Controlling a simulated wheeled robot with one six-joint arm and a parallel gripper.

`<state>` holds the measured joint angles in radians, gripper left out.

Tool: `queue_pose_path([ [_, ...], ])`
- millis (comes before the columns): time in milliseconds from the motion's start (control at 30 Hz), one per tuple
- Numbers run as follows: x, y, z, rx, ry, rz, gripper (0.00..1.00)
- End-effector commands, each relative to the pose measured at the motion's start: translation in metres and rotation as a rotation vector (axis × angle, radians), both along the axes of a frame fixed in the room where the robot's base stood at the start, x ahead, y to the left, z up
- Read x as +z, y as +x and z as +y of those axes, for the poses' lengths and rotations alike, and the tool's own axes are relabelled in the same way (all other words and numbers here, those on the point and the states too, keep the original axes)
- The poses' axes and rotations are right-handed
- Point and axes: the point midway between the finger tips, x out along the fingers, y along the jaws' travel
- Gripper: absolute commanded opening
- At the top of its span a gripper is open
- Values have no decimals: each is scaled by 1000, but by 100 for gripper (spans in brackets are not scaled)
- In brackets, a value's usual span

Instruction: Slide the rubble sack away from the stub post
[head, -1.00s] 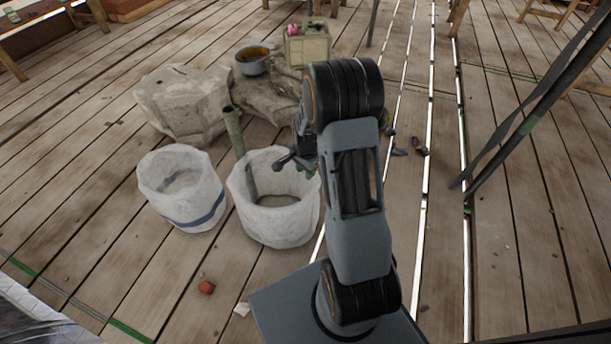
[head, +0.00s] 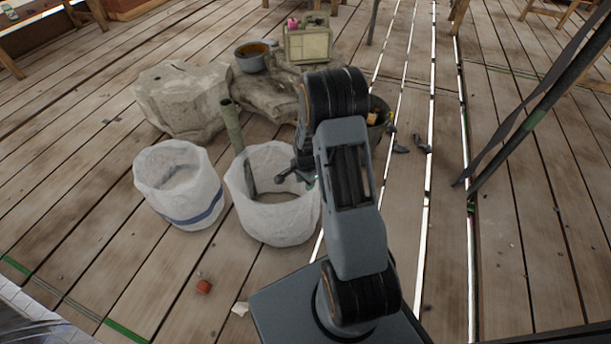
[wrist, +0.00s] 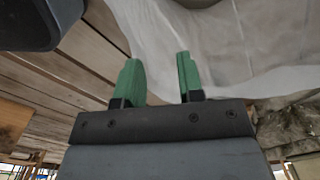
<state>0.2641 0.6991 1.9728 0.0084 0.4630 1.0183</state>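Two white sacks stand side by side on the planks: a left sack (head: 176,196) with a blue band and a right sack (head: 275,219), both open at the top. I cannot tell which is the rubble sack. A greenish stub post (head: 231,124) rises right behind the right sack's left rim; its foot is hidden. My gripper (head: 285,176) hangs at the right sack's far right rim, partly hidden by my arm. In the wrist view, its green fingers (wrist: 158,80) are apart with nothing held between them, and white sack cloth (wrist: 230,40) lies close beyond them.
Pale stone blocks (head: 185,98) lie behind the sacks, with a grey pot (head: 252,62) and a cream box (head: 307,42) near them. A dark bucket (head: 378,125) stands behind my arm. A red lump (head: 203,286) lies in front. Planks at front left are mostly clear.

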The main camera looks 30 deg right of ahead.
Motion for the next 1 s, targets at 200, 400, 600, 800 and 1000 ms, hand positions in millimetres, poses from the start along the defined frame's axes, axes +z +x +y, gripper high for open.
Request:
queue_pose_path([
  [200,-32,0,0,0,0,0,35],
  [400,-44,1,0,0,0,0,35],
  [600,-48,1,0,0,-1,-1,35],
  [800,-47,1,0,0,-1,-1,35],
  [1000,-47,1,0,0,0,0,21],
])
